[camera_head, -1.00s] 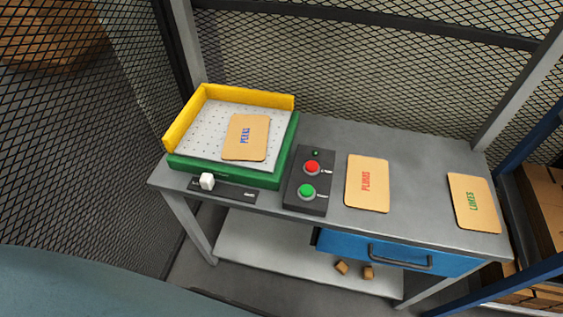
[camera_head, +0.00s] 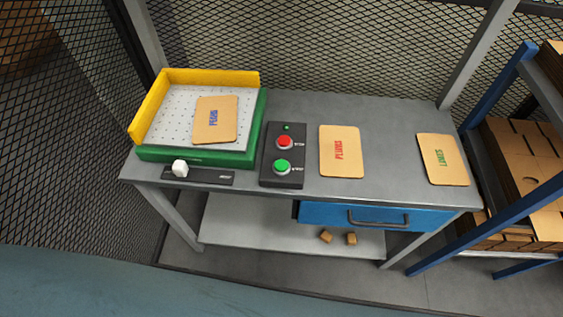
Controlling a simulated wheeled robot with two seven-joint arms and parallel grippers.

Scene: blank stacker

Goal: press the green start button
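The green start button (camera_head: 282,167) sits on the lower part of a dark control box (camera_head: 270,182) on the grey table. A red stop button (camera_head: 285,142) is above it on the same box, and a small green lamp (camera_head: 287,127) shows near the box's top. Nothing covers the green button. Neither of my grippers is in view.
Left of the box is a green tray (camera_head: 256,130) with a yellow fence (camera_head: 210,77), holding a PEARS card (camera_head: 215,125). A white-knobbed slider (camera_head: 180,168) is in front. PLUMS (camera_head: 341,160) and LIMES (camera_head: 442,165) cards lie right. A blue drawer (camera_head: 330,214) is below.

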